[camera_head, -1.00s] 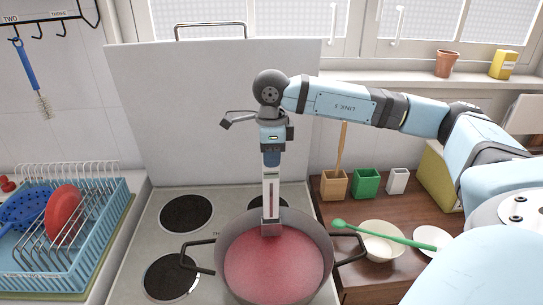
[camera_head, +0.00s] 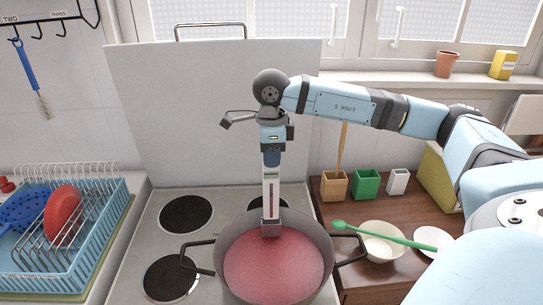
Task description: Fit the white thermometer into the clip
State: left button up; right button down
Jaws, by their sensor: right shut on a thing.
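The white thermometer (camera_head: 271,190) stands nearly upright over the back rim of the pot (camera_head: 232,236). It has a reddish stripe down its middle. My right gripper (camera_head: 271,160) points down and is shut on the thermometer's top end. The grey clip (camera_head: 271,229) sits at the inside back rim of the pot. The thermometer's lower end meets the clip in this view; I cannot tell whether it is inside it or in front of it. The pot holds red liquid. My left gripper is not in view.
The stove has several dark burners (camera_head: 186,214), and a pale panel (camera_head: 215,110) stands behind it. The pot's handles (camera_head: 352,250) stick out both sides. A green spoon (camera_head: 385,236) lies across a cream bowl (camera_head: 381,252) at right. A blue dish rack (camera_head: 95,215) stands at left.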

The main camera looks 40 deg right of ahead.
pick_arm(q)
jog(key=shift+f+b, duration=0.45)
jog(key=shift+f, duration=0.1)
pick_arm(e)
jog(key=shift+f, duration=0.55)
pick_arm(q)
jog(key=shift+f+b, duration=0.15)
jog(key=shift+b, duration=0.2)
pick_arm(e)
jog(key=shift+f, duration=0.4)
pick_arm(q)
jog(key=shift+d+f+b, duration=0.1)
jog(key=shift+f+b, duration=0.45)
pick_arm(e)
jog(key=shift+f, duration=0.7)
pick_arm(q)
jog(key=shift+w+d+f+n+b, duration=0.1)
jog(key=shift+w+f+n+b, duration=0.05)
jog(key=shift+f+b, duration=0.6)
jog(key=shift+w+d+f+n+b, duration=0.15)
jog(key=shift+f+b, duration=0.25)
jog(key=shift+b, duration=0.55)
pick_arm(e)
jog(key=shift+f, duration=2.2)
jog(key=c, duration=1.1)
grip_release()
jog(key=shift+o, duration=0.2)
